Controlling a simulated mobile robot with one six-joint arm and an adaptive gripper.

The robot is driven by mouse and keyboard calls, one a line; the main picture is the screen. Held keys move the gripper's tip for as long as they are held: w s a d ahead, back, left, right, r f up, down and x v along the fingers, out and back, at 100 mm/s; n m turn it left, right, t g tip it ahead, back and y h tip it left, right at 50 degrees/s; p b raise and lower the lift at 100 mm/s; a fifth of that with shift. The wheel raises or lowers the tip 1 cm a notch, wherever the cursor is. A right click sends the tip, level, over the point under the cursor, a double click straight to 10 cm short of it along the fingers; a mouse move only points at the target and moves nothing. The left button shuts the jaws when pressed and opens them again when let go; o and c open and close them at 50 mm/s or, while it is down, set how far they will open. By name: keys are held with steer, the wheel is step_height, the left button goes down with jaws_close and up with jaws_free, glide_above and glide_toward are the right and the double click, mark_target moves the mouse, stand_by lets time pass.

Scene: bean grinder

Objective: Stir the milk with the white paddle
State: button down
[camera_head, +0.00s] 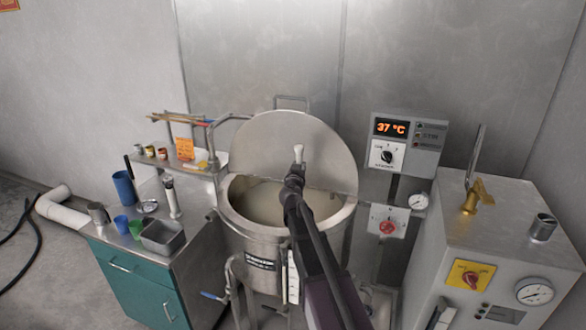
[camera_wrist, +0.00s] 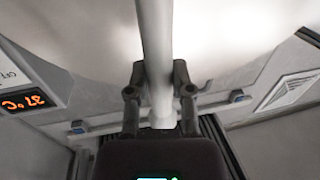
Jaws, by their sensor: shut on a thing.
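The steel vat (camera_head: 268,238) stands in the middle of the head view with its round lid (camera_head: 262,140) raised behind it. Pale milk (camera_head: 258,203) lies inside it. My gripper (camera_head: 297,176) is over the vat's right part, shut on the white paddle (camera_head: 298,152), whose light top end sticks up above the fingers. In the wrist view the paddle's white shaft (camera_wrist: 154,45) runs between the two dark fingers of my gripper (camera_wrist: 158,75). The paddle's lower end is hidden behind my arm, so I cannot tell whether it touches the milk.
A control box (camera_head: 405,140) reading 37 °C is right of the lid. A steel cabinet (camera_head: 490,235) with a brass valve (camera_head: 475,196) stands at right. At left, a teal cabinet (camera_head: 135,285) carries a blue cup (camera_head: 124,187) and a grey tray (camera_head: 163,237). A shelf with small jars is behind.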

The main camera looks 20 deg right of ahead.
step_height(320, 180, up, 26)
steer(key=p, duration=2.6)
glide_above(301, 159)
steer(key=shift+w+d+f, duration=0.15)
steer(key=shift+w+d, duration=0.05)
steer(key=shift+w, duration=0.25)
stand_by(0.9)
step_height(301, 159, down, 23)
steer(key=b, duration=2.3)
steer(key=shift+r, duration=0.2)
